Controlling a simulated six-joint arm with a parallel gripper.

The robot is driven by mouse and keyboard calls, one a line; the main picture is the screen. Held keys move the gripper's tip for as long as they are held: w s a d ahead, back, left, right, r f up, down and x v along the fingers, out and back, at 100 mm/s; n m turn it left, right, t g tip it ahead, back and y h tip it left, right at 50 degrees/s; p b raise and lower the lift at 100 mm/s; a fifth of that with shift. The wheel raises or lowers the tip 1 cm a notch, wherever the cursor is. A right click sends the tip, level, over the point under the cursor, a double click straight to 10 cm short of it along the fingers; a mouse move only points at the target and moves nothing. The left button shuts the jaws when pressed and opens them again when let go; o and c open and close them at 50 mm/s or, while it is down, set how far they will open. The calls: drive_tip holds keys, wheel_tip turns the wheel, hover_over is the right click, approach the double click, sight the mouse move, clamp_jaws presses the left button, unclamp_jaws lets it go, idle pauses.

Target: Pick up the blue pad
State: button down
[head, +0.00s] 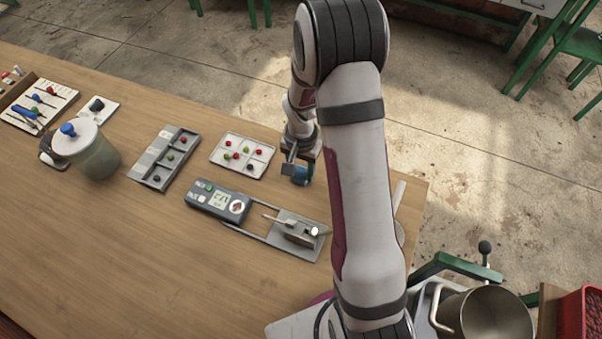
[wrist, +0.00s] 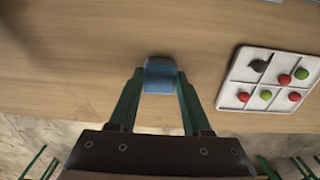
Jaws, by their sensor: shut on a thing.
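The blue pad (wrist: 160,75) is a small blue block between my gripper's two green fingertips in the wrist view. My gripper (wrist: 159,82) is shut on it. In the head view the blue pad (head: 301,175) shows at the end of my gripper (head: 296,168), near the far right edge of the wooden table, right of the white sectioned tray. I cannot tell whether the pad touches the tabletop.
A white tray (head: 243,155) with red, green and dark balls lies close by. A grey device (head: 216,200) and a grey slide plate (head: 298,235) sit nearer. A grey compartment tray (head: 165,157) and a lidded jar (head: 88,150) stand left. The table's near left is clear.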

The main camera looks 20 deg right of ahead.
sight(302, 172)
wheel_tip(302, 172, up, 4)
drive_tip(key=shift+d+r, duration=0.15)
drive_tip(key=shift+r, duration=0.1)
drive_tip(key=s+d+r, duration=0.6)
drive_tip(key=s+d, duration=0.1)
drive_tip(key=d, duration=0.1)
drive_tip(key=shift+s+d+r, duration=0.25)
drive_tip(key=shift+s+d, duration=0.05)
drive_tip(key=shift+s, duration=0.05)
